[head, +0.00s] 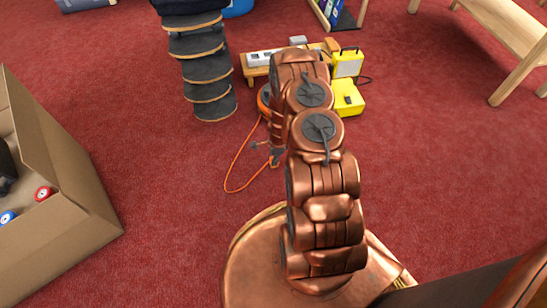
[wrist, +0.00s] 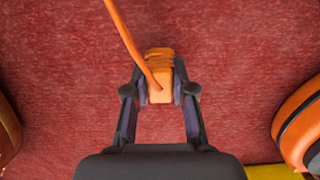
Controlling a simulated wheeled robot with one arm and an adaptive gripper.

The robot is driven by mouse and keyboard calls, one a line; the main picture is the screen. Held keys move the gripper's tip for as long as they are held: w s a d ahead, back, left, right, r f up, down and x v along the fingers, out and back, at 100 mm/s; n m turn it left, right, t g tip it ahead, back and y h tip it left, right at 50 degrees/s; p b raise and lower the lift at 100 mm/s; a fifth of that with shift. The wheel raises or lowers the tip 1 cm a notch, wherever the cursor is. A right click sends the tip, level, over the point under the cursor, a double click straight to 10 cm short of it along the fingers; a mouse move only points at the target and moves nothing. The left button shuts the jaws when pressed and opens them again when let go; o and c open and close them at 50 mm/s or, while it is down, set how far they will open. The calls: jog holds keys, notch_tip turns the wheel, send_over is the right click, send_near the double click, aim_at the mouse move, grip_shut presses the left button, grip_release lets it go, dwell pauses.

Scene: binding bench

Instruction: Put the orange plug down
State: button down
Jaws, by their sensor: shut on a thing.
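In the wrist view the orange plug (wrist: 159,88) sits between the two dark fingers of my gripper (wrist: 160,93), which is shut on it. An orange cord (wrist: 125,35) runs from the plug toward the top of that view, over red carpet. In the head view my gripper (head: 275,156) is low, just left of my arm, and the plug is too small to make out clearly. The cord (head: 231,165) loops over the carpet there. An orange, dark-rimmed round thing, perhaps a cord reel (head: 264,98), is partly hidden behind my arm.
A low wooden stand (head: 252,73) with a white power strip (head: 263,58) is behind my arm. A yellow lamp (head: 347,65) and yellow case (head: 348,98) are beside it. A cardboard box (head: 75,225) stands left, a wooden bench (head: 515,35) right.

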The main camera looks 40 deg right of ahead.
jog(key=shift+f, duration=0.1)
jog(key=c, duration=1)
grip_release()
